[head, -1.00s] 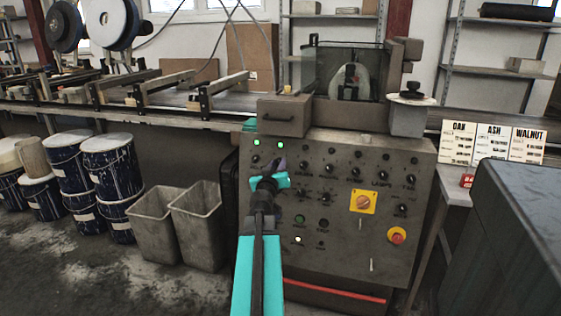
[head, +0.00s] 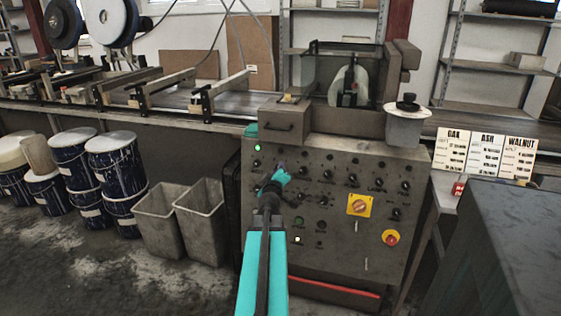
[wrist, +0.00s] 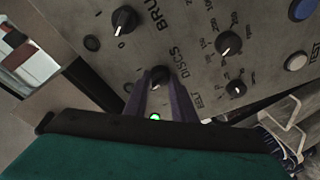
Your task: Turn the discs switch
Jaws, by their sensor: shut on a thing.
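The discs switch (wrist: 160,76) is a small black rotary knob beside the printed word DISCS on the grey control panel (head: 330,240). My gripper (wrist: 158,82) is shut on this knob, one purple-grey finger on each side. The knob's pointer mark cannot be made out between the fingers. A lamp (wrist: 155,117) close to the fingers glows green in the wrist view. In the head view my gripper (head: 279,168) is at the upper left of the panel and hides the switch.
Another black knob (wrist: 124,19) and a dark lamp (wrist: 92,43) sit close by. A yellow main switch (head: 359,205) and a red stop button (head: 390,238) are lower right. Grey bins (head: 201,222) stand on the floor left of the panel.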

